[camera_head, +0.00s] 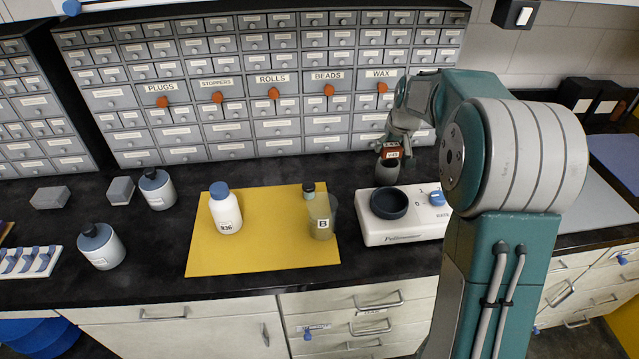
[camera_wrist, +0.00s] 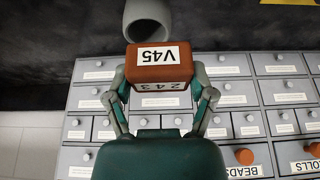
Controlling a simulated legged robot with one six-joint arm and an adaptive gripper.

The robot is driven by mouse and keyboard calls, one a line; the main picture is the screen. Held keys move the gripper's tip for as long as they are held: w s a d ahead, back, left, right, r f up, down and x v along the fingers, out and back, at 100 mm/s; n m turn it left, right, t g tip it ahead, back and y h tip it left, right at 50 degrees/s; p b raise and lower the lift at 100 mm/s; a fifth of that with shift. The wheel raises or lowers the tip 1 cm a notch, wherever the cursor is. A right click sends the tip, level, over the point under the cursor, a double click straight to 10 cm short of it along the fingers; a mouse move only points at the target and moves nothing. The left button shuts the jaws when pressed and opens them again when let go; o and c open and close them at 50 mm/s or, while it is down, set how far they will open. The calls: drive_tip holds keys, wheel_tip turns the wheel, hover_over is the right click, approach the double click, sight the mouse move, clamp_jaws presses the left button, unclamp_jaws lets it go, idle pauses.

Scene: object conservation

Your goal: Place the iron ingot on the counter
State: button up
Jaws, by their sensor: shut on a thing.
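My gripper (camera_head: 391,143) is shut on a red-brown block (camera_head: 391,151). The block also shows in the wrist view (camera_wrist: 158,62), between the two fingers, with white labels reading "V45" and "243". The block is held above the black counter (camera_head: 165,238), in front of the drawer cabinet. In the head view it overlaps the top of a grey cylindrical vessel (camera_head: 386,172); in the wrist view this vessel (camera_wrist: 150,18) appears just beyond the block. I cannot tell whether they touch. Two plain grey blocks, one at far left (camera_head: 50,197) and one beside it (camera_head: 120,190), lie on the counter.
A white device (camera_head: 405,225) with a dark dish (camera_head: 389,203) stands right of a yellow mat (camera_head: 260,255). The mat bears a white bottle (camera_head: 226,212) and a beaker (camera_head: 321,218). Two grey bottles stand left. Bare counter lies between the mat and cabinet (camera_head: 230,130).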

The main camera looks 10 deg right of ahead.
drive_tip(key=w+a+f, duration=0.2)
drive_tip(key=a+f, duration=0.1)
drive_tip(key=a, duration=0.3)
hover_over(343, 179)
drive_tip(key=s+d, duration=0.1)
drive_tip(key=s, duration=0.1)
drive_tip(key=f, duration=0.4)
drive_tip(key=shift+w+f, duration=0.1)
drive_tip(key=shift+w, duration=0.1)
drive_tip(key=shift+w+a+f, duration=0.15)
drive_tip(key=shift+a+f, duration=0.25)
drive_tip(key=shift+f, duration=0.05)
drive_tip(key=f, duration=0.3)
drive_tip(key=shift+w+a+f, duration=0.1)
drive_tip(key=shift+a+f, duration=0.15)
drive_tip(key=shift+f, duration=0.05)
drive_tip(key=o, duration=1.3)
drive_tip(key=shift+c, duration=0.2)
